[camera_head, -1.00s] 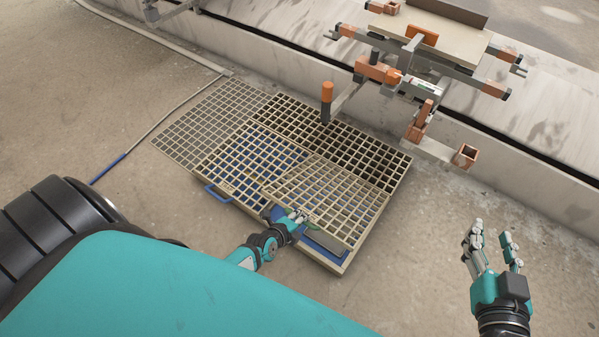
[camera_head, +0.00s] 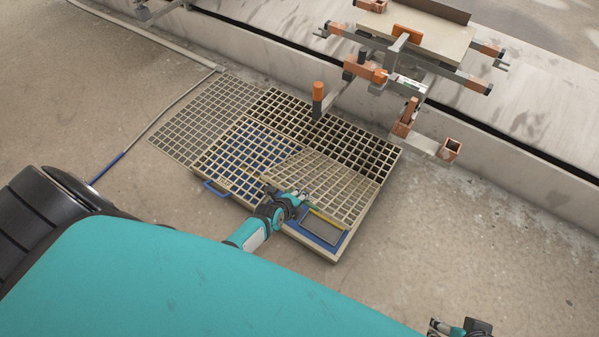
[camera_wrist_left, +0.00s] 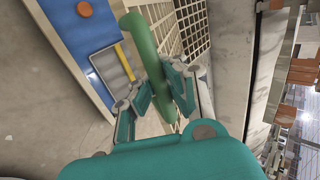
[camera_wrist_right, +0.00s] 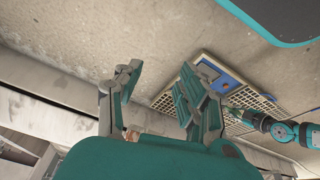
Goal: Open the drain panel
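The drain panel (camera_head: 338,187) is a beige grate section at the front right of the grated floor frame. It is tilted up, its front edge raised above a blue recess (camera_head: 341,243) holding a grey rectangular piece (camera_head: 320,231). My left gripper (camera_head: 299,196) is at the panel's front edge. In the left wrist view the panel's green handle (camera_wrist_left: 143,45) passes between the fingers of my left gripper (camera_wrist_left: 160,88), which look closed around it. My right gripper (camera_wrist_right: 160,95) is open and empty, away from the panel; only part shows at the head view's bottom edge.
Other grates (camera_head: 207,118) lie flat beside the panel, one with a blue handle (camera_head: 215,190). An orange-topped post (camera_head: 318,98) stands behind them. A low concrete wall and a carriage with orange brackets (camera_head: 365,71) lie beyond. A hose runs at left. The floor at right is clear.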

